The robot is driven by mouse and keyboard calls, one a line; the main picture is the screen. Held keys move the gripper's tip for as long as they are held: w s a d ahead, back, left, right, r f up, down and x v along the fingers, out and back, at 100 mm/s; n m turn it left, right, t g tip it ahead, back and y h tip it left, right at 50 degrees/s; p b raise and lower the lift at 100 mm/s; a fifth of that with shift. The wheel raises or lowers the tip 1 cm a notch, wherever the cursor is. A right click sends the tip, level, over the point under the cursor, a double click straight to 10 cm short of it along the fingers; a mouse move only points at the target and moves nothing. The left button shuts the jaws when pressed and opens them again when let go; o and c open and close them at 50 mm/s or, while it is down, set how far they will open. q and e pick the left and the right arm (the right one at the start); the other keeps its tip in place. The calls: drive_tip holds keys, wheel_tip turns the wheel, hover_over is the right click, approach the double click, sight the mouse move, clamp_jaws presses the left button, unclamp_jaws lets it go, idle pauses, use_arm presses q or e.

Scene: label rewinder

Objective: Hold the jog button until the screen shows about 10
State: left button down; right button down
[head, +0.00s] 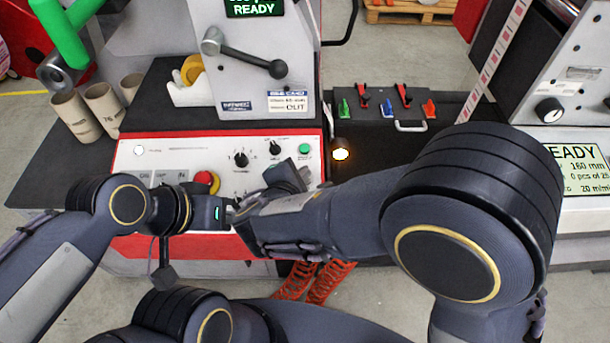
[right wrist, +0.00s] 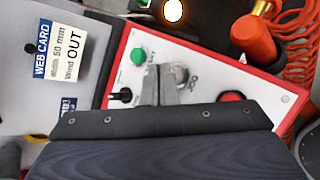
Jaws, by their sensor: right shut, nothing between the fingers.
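The white control panel with a red border (head: 170,150) faces me. In the right wrist view, my right gripper (right wrist: 154,82) is shut and empty, its fingertips over the panel beside a grey round button (right wrist: 181,74) next to the word JOG. The fingers partly cover that button; I cannot tell whether they touch it. In the head view my right gripper (head: 286,178) hides that part of the panel. The screen (head: 582,168) at the right reads READY, 160 mm, 0 pcs and 20 m/min. My left gripper (head: 232,211) is beside my right arm; its fingers are unclear.
A green button (head: 305,149) and black knobs (head: 241,159) are on the panel. A red emergency stop (head: 207,180) sits left of my right gripper. In the right wrist view a red button (right wrist: 232,97) lies right of JOG. Cardboard cores (head: 75,115) stand at the left.

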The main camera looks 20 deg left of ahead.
drive_tip(key=shift+f, duration=0.1)
drive_tip(key=shift+w+f+b, duration=0.1)
drive_tip(key=shift+f+b, duration=0.2)
drive_tip(key=shift+b, duration=0.35)
drive_tip(key=shift+w+f+b, duration=0.1)
drive_tip(key=shift+f+b, duration=0.3)
drive_tip(key=shift+b, duration=0.15)
idle(0.5)
drive_tip(key=shift+r, duration=0.15)
idle(0.3)
drive_tip(key=shift+s+r+p, duration=0.2)
drive_tip(key=shift+r+p, duration=0.2)
drive_tip(key=shift+r, duration=0.3)
drive_tip(key=shift+r, duration=0.1)
drive_tip(key=r+p, duration=0.1)
drive_tip(key=r, duration=0.1)
drive_tip(key=s+r+p, duration=0.1)
drive_tip(key=r, duration=0.1)
drive_tip(key=shift+s+d+r+p, duration=0.2)
drive_tip(key=shift+r+p, duration=0.05)
drive_tip(key=shift+p, duration=0.15)
